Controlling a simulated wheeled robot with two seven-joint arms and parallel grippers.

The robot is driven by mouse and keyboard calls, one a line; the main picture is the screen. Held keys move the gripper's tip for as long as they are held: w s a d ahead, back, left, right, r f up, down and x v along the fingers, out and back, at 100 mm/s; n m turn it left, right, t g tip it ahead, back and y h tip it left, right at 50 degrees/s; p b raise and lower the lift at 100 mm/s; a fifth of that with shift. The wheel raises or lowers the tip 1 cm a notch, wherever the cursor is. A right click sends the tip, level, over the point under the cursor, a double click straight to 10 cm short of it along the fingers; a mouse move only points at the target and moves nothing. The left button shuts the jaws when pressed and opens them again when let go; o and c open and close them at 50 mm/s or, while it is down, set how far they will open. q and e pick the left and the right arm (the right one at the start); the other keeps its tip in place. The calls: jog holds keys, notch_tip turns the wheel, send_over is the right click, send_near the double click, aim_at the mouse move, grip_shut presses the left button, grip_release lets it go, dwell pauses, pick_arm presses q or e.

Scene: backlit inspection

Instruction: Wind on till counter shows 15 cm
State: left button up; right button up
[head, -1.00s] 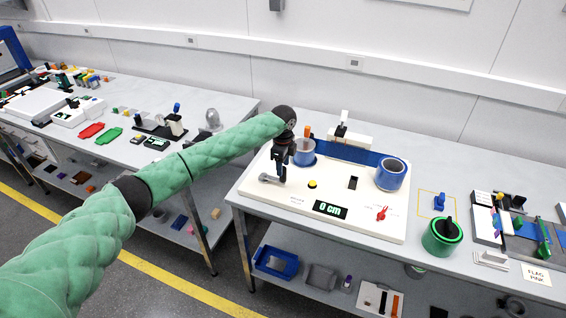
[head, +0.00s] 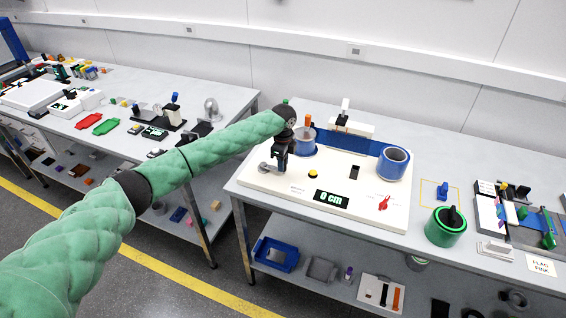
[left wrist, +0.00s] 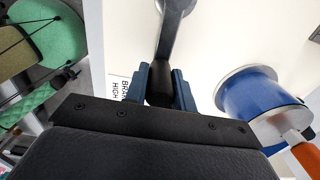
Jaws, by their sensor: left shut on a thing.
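My left gripper (head: 279,171) is shut on the dark knob of a grey lever (head: 265,168) at the left of a white panel (head: 360,218). In the left wrist view the fingers (left wrist: 160,88) close around the knob, and the grey arm (left wrist: 172,35) runs away from it. A partly hidden label (left wrist: 120,86) there begins "BRA" and "HIGH". The counter (head: 331,199) shows 0 cm. Blue film (head: 352,145) runs between a left spool (head: 303,146) with an orange handle (head: 308,120) and a right spool (head: 394,163). My right gripper is out of view.
A yellow button (head: 313,174) and a red lever (head: 384,203) are on the panel. A green-black canister (head: 446,226) and a blue part (head: 442,191) stand right of it. A second bench (head: 215,100) with several items is at left.

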pick_arm(q)
jog(key=shift+r, duration=0.1)
jog(key=shift+s+a+r+p, duration=0.15)
jog(key=shift+s+a+p, duration=0.3)
jog(key=shift+s+p, duration=0.4)
jog(key=shift+s+a+p, duration=0.4)
jog(key=shift+p, duration=0.15)
jog(key=shift+s+a, duration=0.1)
